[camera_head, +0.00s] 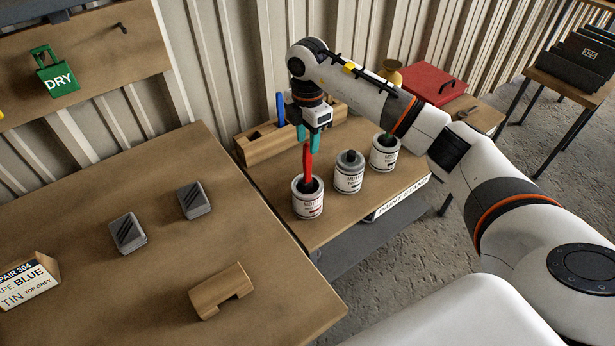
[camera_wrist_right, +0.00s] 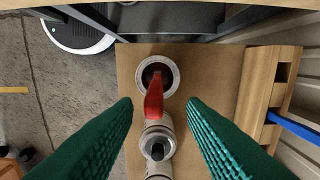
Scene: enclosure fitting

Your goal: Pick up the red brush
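The red brush (camera_head: 307,162) stands handle-up in the nearest white paint can (camera_head: 308,206) on the small wooden table. Its red handle (camera_wrist_right: 154,100) also shows in the right wrist view, between my fingers and apart from both. My right gripper (camera_head: 308,139) is above the brush, pointing down, with its teal fingers spread. In the right wrist view the right gripper (camera_wrist_right: 160,104) is open and empty. The lower part of the brush is hidden inside the can. My left gripper is not in view.
A wooden rack (camera_head: 262,148) holding a blue-handled item (camera_head: 280,109) is behind. The large table (camera_head: 150,285) bears two grey blocks and a notched wooden block (camera_head: 220,291).

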